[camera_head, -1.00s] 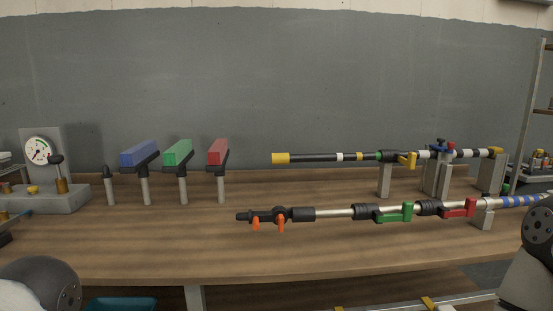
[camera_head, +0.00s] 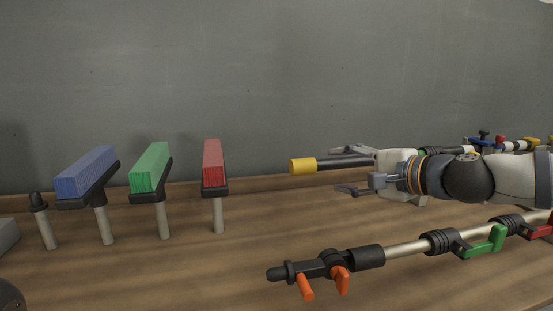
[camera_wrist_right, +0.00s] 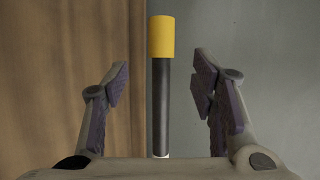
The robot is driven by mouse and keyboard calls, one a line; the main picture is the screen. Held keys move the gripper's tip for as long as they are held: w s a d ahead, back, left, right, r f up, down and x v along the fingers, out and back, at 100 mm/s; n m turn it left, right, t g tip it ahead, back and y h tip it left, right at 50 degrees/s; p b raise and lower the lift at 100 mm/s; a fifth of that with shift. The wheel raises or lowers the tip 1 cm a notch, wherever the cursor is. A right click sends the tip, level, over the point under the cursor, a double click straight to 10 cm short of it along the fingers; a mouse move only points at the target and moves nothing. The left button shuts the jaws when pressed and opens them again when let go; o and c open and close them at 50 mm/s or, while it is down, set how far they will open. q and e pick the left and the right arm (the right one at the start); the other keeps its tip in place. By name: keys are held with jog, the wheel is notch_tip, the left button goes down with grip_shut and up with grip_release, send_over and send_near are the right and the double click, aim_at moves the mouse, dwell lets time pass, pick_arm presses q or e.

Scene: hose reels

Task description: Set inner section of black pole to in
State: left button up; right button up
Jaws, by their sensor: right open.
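The black pole (camera_head: 340,163) lies level above the bench, with a yellow end (camera_head: 303,167) pointing left. Its right part passes behind my right arm, and a white band, a blue knob and a red knob show further right. My right gripper (camera_head: 347,171) is open, with one finger behind the pole and one in front. In the right wrist view the black shaft (camera_wrist_right: 161,110) and yellow end (camera_wrist_right: 161,38) lie between the open fingers (camera_wrist_right: 160,82), apart from both. My left gripper is not in view.
A silver pole (camera_head: 408,248) with orange levers (camera_head: 323,283) and a green lever (camera_head: 484,242) runs along the front, below my right arm. Blue (camera_head: 87,172), green (camera_head: 150,167) and red (camera_head: 212,163) blocks stand on posts at left. Bench between is clear.

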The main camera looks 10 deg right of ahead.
aim_at(311, 170)
jog(key=b+x, duration=0.1)
jog(key=x, duration=0.1)
jog(key=f+b+x, duration=0.1)
jog(key=x, duration=0.1)
jog(key=shift+w+a+f, duration=0.1)
jog(key=shift+w+f, duration=0.05)
jog(key=shift+w, duration=0.05)
jog(key=x, duration=0.3)
jog(key=b+x, duration=0.1)
jog(key=x, duration=0.1)
jog(key=shift+w+a+r, duration=0.15)
jog(key=shift+w+r, duration=0.05)
jog(key=shift+w, duration=0.15)
jog(key=shift+w+a+r, duration=0.15)
jog(key=shift+w+a, duration=0.2)
jog(key=shift+w, duration=0.3)
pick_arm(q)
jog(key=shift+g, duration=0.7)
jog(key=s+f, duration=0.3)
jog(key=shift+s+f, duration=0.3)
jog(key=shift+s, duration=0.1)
pick_arm(e)
jog(key=shift+c, duration=0.2)
grip_shut()
